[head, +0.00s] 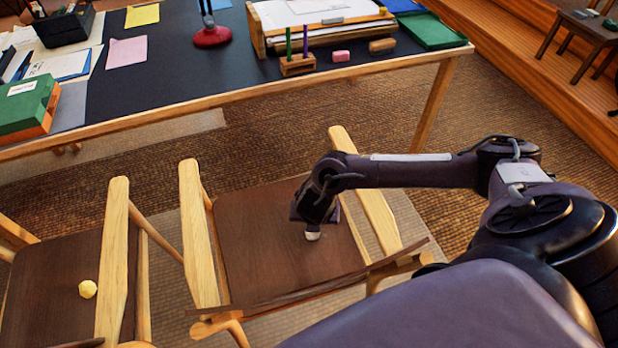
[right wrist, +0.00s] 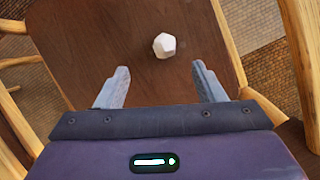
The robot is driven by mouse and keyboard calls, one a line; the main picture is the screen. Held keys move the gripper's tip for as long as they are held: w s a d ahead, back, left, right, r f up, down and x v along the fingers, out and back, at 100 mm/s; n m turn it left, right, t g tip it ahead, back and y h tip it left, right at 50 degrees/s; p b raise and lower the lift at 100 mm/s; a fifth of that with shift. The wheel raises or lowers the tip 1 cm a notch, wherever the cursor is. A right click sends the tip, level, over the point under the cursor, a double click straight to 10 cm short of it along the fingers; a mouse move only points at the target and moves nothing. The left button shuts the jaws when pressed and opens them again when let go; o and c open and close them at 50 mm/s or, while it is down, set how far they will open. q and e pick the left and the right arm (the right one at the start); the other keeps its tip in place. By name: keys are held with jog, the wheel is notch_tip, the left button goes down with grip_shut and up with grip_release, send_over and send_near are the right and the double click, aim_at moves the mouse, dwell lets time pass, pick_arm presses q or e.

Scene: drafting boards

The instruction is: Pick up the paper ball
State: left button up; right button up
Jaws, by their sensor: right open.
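A small white faceted paper ball (right wrist: 164,45) lies on the brown seat of a wooden chair (right wrist: 100,30). In the head view the white ball (head: 312,236) shows just below my right gripper (head: 318,218), over the same chair seat (head: 250,240). In the right wrist view my right gripper (right wrist: 160,72) is open and empty, with the ball beyond its fingertips and roughly centred between them. A second ball, pale yellow (head: 88,289), lies on the seat of the left chair. My left gripper is not in view.
The chair's wooden armrests (head: 197,230) stand on either side of the seat. Behind is a dark-topped desk (head: 170,80) with a green tray (head: 432,31), a pink eraser (head: 341,56), a pen block (head: 298,65) and a red lamp base (head: 212,38).

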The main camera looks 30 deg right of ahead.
jog(key=b, duration=0.6)
send_near(313, 234)
jog(key=f, duration=0.2)
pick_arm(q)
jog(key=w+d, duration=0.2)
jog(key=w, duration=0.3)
pick_arm(e)
jog(key=shift+w+d+f+b, duration=0.3)
jog(key=shift+w+f+b, duration=0.4)
jog(key=shift+f, duration=0.2)
jog(key=shift+w+d+f, duration=0.2)
jog(key=shift+w+f, duration=0.15)
jog(key=shift+f, duration=0.25)
jog(key=b+x, duration=0.2)
jog(key=x, duration=0.2)
jog(key=shift+w+d+f, duration=0.15)
jog(key=shift+w+d, duration=0.05)
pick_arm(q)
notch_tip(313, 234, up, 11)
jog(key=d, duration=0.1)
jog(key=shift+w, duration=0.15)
pick_arm(e)
jog(key=c, duration=1.1)
